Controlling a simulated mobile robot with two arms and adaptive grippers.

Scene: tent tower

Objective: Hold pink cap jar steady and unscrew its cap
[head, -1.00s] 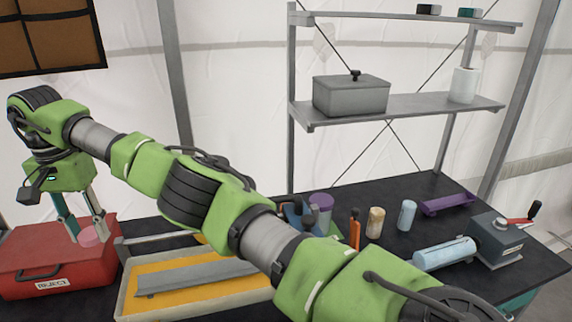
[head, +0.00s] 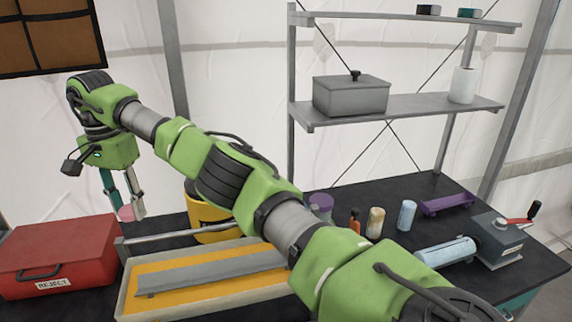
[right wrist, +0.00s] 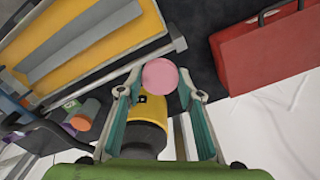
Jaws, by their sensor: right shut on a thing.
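A round pink cap (head: 127,213) is between the fingers of my right gripper (head: 124,207), which is shut on it. The gripper points down, above the table's far left part, between the red box and a yellow container. In the right wrist view the pink cap (right wrist: 160,76) sits between the two teal-lined fingertips (right wrist: 158,88), with no jar visible attached to it. I cannot make out the jar's body; my right arm covers the middle of the table. My left gripper does not show.
A red REJECT box (head: 62,250) stands at left. A yellow container (head: 203,213) is behind a shallow tray (head: 122,300) with a grey bar. Several small cylinders, a purple holder (head: 447,203) and a crank device (head: 497,240) stand at right.

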